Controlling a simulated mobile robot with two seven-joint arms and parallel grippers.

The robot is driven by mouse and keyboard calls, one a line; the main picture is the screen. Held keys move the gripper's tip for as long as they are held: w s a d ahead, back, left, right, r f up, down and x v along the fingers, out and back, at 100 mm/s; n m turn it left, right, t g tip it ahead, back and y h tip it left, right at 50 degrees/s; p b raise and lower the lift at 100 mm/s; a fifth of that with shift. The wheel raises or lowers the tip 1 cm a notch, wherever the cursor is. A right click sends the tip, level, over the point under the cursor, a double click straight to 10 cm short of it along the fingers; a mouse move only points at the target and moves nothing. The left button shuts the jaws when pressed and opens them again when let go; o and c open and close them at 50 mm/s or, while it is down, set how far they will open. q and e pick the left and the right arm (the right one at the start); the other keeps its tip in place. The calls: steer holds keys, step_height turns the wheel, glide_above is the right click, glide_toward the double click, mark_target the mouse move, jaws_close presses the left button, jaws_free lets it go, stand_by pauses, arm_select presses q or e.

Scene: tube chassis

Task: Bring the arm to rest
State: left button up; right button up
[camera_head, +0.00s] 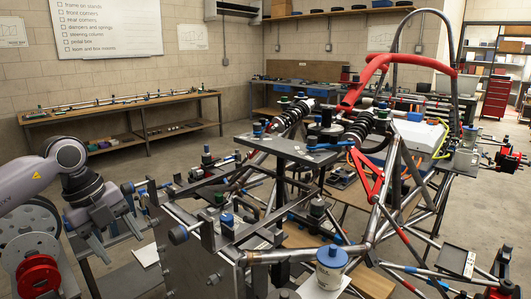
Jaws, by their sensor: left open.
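My left arm (30,182) comes in from the left edge, light grey with a yellow warning mark. My left gripper (115,240) hangs from its dark wrist, open, with its two fingers apart and pointing down. I see nothing held between them. The gripper is just left of the near end of the tube chassis (362,180), beside a grey metal plate with dark clamps. I cannot tell whether any finger touches it. My right gripper is not in view.
The chassis fixture, with red tubes and dampers, fills the middle and right. A blue-lidded cup (331,265) stands at the near front. A wooden workbench (120,108) lines the back left wall. A red tool cabinet (496,97) stands far right. Open floor lies between bench and chassis.

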arm_select(q)
steer(key=s+d+f+t+h, duration=0.35)
steer(key=d+f+h, duration=0.55)
steer(key=d+h, duration=0.3)
steer(key=s+a+f+n+t+y, duration=0.4)
steer(key=s+a+f+n+y, duration=1.05)
steer(key=f, duration=0.65)
steer(key=s+d+f+n+t+h+b, duration=0.1)
steer(key=d+f+n, duration=0.1)
steer(key=d+n, duration=0.2)
steer(key=s+d+f+n+h+b, duration=0.1)
steer(key=d+n, duration=0.4)
steer(key=d, duration=0.6)
step_height(320, 180, down, 2)
steer(key=shift+s+t+b, duration=0.35)
steer(key=shift+s+b, duration=0.25)
steer(key=shift+b, duration=0.05)
